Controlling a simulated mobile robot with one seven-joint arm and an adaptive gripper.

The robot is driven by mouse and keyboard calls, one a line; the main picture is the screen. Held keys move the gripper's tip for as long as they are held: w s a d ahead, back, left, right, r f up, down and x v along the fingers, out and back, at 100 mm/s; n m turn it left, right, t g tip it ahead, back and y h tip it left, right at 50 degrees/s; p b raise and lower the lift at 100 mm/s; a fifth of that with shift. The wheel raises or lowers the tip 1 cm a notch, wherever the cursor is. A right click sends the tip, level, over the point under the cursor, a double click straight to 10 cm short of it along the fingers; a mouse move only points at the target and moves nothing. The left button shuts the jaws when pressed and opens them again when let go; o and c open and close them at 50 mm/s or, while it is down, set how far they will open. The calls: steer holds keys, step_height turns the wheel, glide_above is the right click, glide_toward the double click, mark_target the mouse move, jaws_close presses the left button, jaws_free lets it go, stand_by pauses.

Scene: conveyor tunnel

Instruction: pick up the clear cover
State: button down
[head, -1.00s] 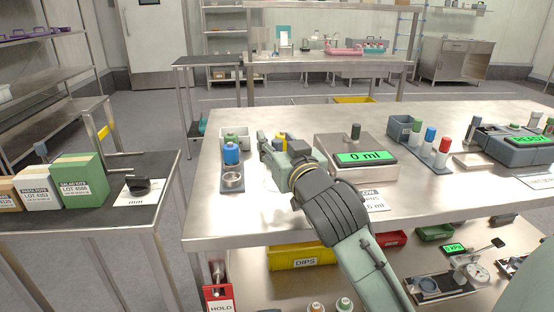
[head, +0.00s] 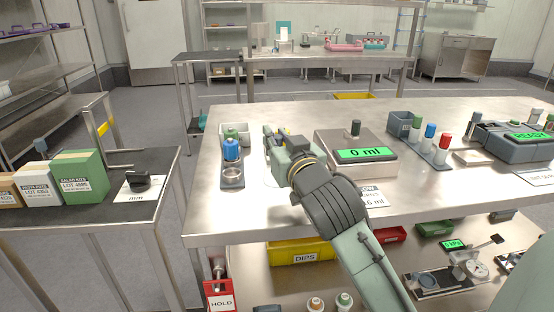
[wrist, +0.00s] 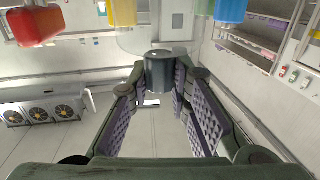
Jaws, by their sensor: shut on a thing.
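My gripper (head: 277,139) is over the left part of the steel table, beside the scale. The wrist view shows my gripper (wrist: 160,82) with its two padded fingers closed on a dark grey cylindrical knob. The knob appears to belong to the clear cover (wrist: 160,70). A faint see-through round edge spreads from the knob at the top of the wrist view. In the head view the cover is hard to make out, and my gripper hides much of that spot. I cannot tell whether it touches the table.
A scale with a "0 ml" display (head: 366,155) stands right of my gripper. A rack with a blue-topped item (head: 231,149) stands close on the left. Red (wrist: 35,25), yellow (wrist: 122,12) and blue (wrist: 230,10) items show near the cover in the wrist view.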

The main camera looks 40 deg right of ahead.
stand_by(0.4)
steer(key=shift+r, duration=0.55)
step_height(320, 180, up, 2)
steer(key=shift+r, duration=0.1)
steer(key=a+r+b+v, duration=0.1)
steer(key=v, duration=0.7)
steer(key=b+v, duration=0.1)
steer(key=v, duration=0.7)
steer(key=shift+w+a+r+b, duration=0.35)
steer(key=shift+a+r, duration=0.05)
steer(key=c, duration=2)
jaws_free()
jaws_close()
